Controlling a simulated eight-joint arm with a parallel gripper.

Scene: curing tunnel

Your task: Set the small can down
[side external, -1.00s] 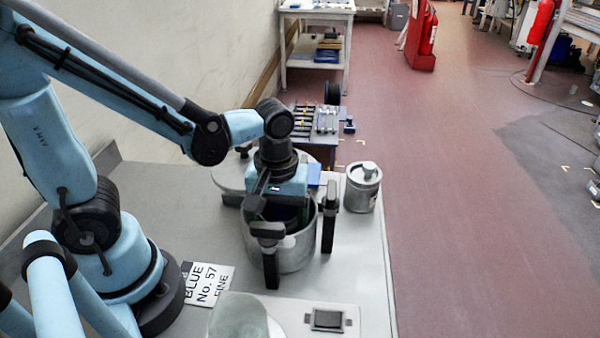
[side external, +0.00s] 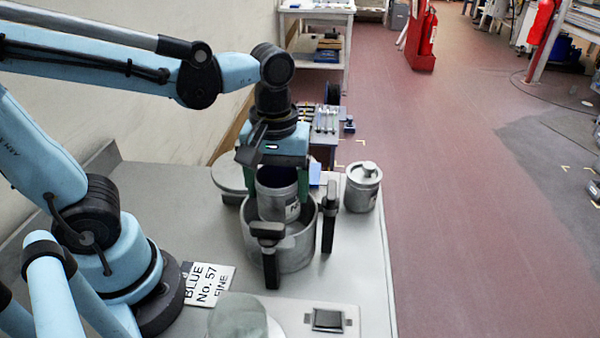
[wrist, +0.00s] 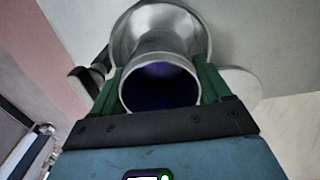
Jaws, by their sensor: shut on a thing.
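My gripper (side external: 277,182) is shut on the small can (side external: 278,203), a grey metal can with a dark label mark. Its green fingers hold the can upright from both sides. The can hangs over the mouth of a larger metal pot (side external: 285,255), its lower end about level with the pot's rim; I cannot tell exactly how far it is inside. In the wrist view the can (wrist: 160,62) has an open top and a dark blue-violet inside, and the pot's rim (wrist: 203,25) shows beyond it.
A "BLUE No. 57 FINE" card (side external: 208,283) and a switch plate (side external: 328,320) lie in front.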

